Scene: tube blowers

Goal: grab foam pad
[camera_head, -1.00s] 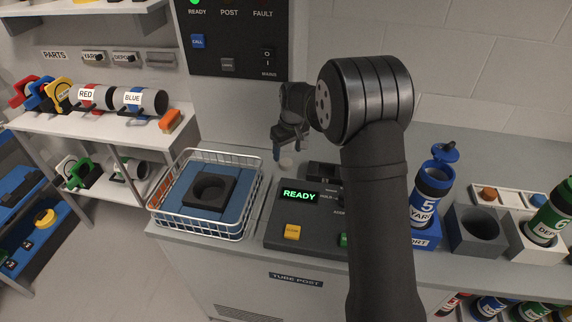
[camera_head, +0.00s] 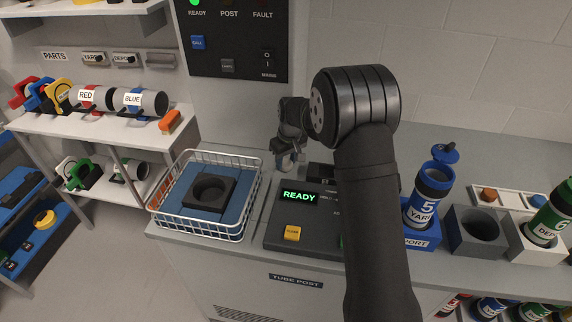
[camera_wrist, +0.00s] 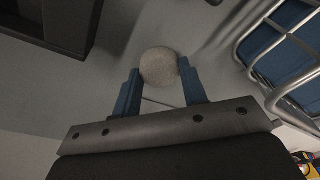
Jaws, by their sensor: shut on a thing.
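The foam pad (camera_wrist: 158,67) is a small round light-grey disc. In the wrist view it sits between the two blue fingers of my gripper (camera_wrist: 161,84), with a fingertip against each side. In the head view my gripper (camera_head: 287,162) points down over the counter, between the wire basket and the console. There the pad is small and mostly hidden by the fingers. I cannot tell whether the pad is still touching the counter.
The wire basket (camera_head: 242,211) with a blue liner and a dark holed block (camera_head: 210,191) is close on the left. The console (camera_head: 305,244) with a READY display is in front. A blue tube (camera_head: 432,183) and a grey holder (camera_head: 478,232) stand to the right.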

